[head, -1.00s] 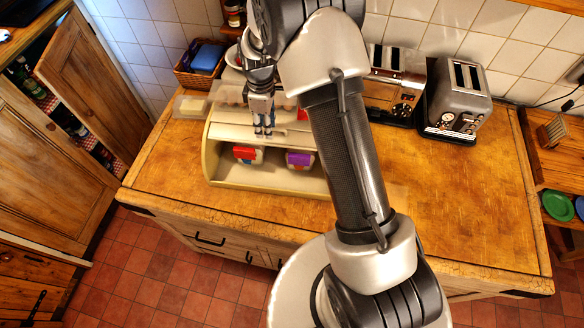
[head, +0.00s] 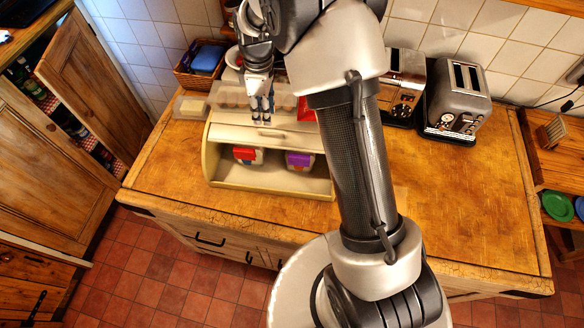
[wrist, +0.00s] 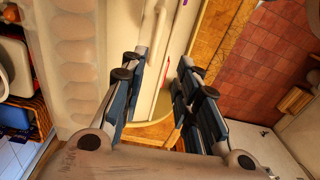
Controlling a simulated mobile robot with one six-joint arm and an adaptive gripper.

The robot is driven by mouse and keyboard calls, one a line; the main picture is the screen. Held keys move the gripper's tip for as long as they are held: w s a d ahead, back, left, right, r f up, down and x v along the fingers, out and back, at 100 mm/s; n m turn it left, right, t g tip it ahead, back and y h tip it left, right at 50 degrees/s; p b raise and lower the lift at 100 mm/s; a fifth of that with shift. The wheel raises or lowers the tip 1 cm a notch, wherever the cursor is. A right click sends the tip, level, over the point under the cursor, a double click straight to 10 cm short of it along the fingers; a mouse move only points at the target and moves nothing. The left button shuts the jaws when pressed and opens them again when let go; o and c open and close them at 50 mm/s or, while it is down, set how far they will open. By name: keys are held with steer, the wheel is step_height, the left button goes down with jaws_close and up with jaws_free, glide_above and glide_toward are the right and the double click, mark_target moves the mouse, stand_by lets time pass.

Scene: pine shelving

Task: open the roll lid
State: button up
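The cream bread box (head: 212,165) stands on the wooden counter, and its roll lid (head: 235,133) is partly raised. A small handle (head: 264,133) shows on the lid's front part. Below the lid edge, the open front shows a red-topped pack (head: 247,155) and a purple pack (head: 299,160) inside. My gripper (head: 262,119) is above the lid, just behind the handle. In the wrist view my gripper (wrist: 163,58) has its fingers spread with nothing held between them, and the cream lid surface (wrist: 172,60) shows past them. I cannot tell whether a fingertip touches the lid.
A basket with a blue item (head: 207,58) stands behind left. A coffee machine (head: 405,85) and toaster (head: 460,95) stand right. The counter's right front (head: 460,200) is clear.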

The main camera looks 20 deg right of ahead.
step_height(320, 180, up, 11)
steer(key=s+f+m+t+b, duration=0.1)
steer(key=s+m+b, duration=0.4)
steer(key=s, duration=0.7)
steer(key=s+a+f+m+t+b, duration=0.1)
steer(key=s+f+m+t+b, duration=0.1)
steer(key=s+b, duration=0.6)
steer(key=s+m+t, duration=0.1)
steer(key=s+m, duration=0.1)
steer(key=s, duration=0.2)
steer(key=shift+s+a+m+b, duration=0.15)
steer(key=shift+s+m+b, duration=0.1)
steer(key=shift+m+b, duration=0.15)
